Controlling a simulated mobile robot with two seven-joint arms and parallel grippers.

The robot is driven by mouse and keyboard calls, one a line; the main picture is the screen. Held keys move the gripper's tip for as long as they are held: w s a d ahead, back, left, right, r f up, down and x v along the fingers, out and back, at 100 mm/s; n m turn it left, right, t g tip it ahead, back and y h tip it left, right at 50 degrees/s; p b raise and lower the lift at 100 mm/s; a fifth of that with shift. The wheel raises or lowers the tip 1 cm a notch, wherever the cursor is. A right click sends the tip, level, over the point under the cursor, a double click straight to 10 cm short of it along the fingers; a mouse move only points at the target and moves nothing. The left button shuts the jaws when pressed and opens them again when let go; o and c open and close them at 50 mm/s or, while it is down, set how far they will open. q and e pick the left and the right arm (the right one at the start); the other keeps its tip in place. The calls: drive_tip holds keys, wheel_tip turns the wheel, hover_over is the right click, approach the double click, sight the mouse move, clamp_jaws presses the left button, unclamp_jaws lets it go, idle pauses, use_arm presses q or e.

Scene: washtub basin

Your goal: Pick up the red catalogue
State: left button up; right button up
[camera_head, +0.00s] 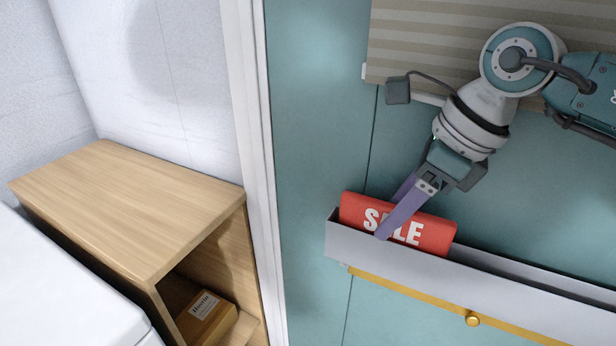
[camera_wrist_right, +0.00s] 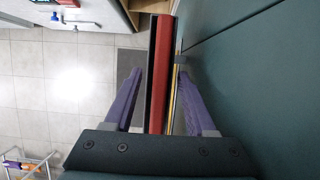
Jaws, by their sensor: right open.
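The red catalogue (camera_head: 352,209) has white "SALE" lettering and stands in a long grey wall rack (camera_head: 480,277) against a teal panel. Its lower part is hidden behind the rack's front wall. My right gripper (camera_head: 384,232) reaches down over the catalogue, and its purple fingers cover part of the lettering. In the right wrist view the catalogue (camera_wrist_right: 161,75) shows edge-on as a red strip between the two open fingers of the gripper (camera_wrist_right: 158,92). Gaps show between the fingers and the catalogue. My left gripper is not in view.
A yellow bar with a round knob (camera_head: 473,319) runs below the rack. A wooden shelf unit (camera_head: 130,205) stands at left with a labelled brown box (camera_head: 205,312) inside. A striped panel (camera_head: 430,45) is behind my right arm. The wrist view shows tiled floor (camera_wrist_right: 60,90).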

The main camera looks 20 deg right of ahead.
drive_tip(key=shift+f+b, duration=0.2)
drive_tip(key=shift+b, duration=0.1)
idle(0.4)
clamp_jaws()
idle(0.5)
idle(1.0)
